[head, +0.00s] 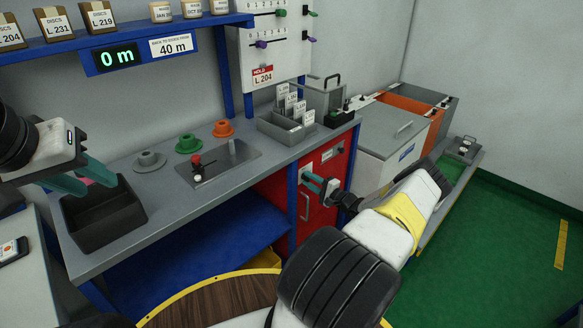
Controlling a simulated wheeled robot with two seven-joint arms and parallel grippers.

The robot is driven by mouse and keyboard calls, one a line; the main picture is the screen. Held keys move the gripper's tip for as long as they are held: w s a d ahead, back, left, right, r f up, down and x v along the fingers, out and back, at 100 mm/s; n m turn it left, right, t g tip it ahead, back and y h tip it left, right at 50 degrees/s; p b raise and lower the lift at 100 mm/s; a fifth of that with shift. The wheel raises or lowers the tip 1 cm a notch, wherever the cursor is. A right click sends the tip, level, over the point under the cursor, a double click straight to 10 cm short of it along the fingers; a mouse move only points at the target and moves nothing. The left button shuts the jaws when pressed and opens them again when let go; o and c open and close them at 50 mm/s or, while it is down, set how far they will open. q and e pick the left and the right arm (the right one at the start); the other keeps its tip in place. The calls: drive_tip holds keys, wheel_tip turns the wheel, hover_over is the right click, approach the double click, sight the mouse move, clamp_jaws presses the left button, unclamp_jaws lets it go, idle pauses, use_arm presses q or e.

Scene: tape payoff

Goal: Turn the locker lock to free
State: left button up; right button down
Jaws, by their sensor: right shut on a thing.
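The bench (165,205) carries grey, green and orange spools, a metal plate with a red knob, and a grey box (272,128) of labelled cards. A display (112,58) reads 0 m. Grey and orange bins (402,138) stand right of the locker. Green floor at right is mostly clear.

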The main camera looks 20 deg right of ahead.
drive_tip(key=shift+f+n, duration=0.1)
drive_tip(key=shift+n, duration=0.9)
drive_tip(key=c, duration=1.1)
unclamp_jaws()
drive_tip(key=v, duration=0.8)
